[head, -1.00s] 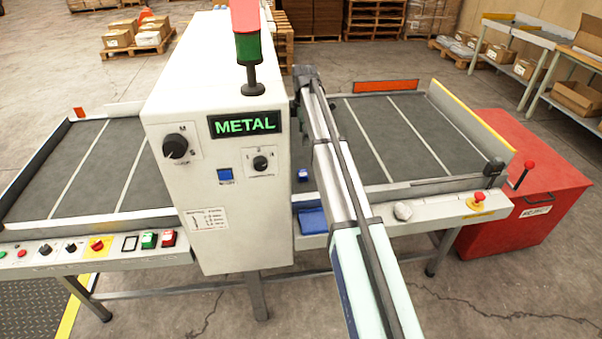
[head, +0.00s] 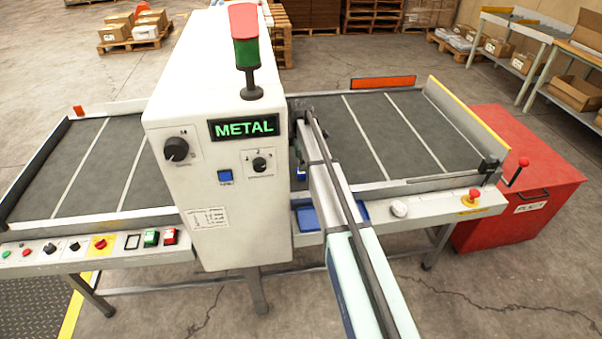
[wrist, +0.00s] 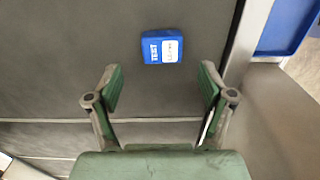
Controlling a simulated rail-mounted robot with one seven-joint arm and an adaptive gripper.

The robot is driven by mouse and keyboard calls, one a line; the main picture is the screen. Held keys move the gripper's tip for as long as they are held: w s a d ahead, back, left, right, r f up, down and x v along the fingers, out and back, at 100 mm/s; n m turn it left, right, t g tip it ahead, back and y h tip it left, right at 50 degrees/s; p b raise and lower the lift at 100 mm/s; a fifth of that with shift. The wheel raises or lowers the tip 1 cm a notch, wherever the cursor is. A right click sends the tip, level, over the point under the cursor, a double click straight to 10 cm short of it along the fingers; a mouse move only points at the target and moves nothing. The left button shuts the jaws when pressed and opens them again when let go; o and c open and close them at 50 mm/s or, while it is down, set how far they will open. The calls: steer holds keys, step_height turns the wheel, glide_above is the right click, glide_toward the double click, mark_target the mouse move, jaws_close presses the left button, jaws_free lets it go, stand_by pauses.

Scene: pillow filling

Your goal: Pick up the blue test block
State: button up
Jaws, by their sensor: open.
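The blue test block (wrist: 162,46), with a white label and the word TEST, lies on the dark grey belt (wrist: 60,80) in the wrist view. It is ahead of my gripper (wrist: 160,82), roughly centred between the two green-padded fingers but beyond their tips. The fingers are spread wide with nothing between them. In the head view a small blue patch of the block (head: 300,174) shows beside my arm, close to the white metal detector housing (head: 215,200). My arm hides much of that area, and my fingers cannot be made out there.
A blue tray (head: 307,218) is on the conveyor's front ledge, partly behind my arm; it also shows in the wrist view (wrist: 284,25). The detector housing stands close to my arm's left. The belt (head: 400,130) to the right is clear. A red bin (head: 520,220) stands at the right end.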

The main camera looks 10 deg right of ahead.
mark_target(301, 173)
steer(key=shift+s+d+f+p, duration=0.1)
steer(key=shift+f+p, duration=0.35)
steer(key=shift+f, duration=0.15)
steer(key=shift+f+p, duration=0.6)
steer(key=shift+f, duration=1.3)
steer(key=c, duration=1.3)
steer(key=shift+r, duration=0.15)
steer(key=shift+c, duration=0.2)
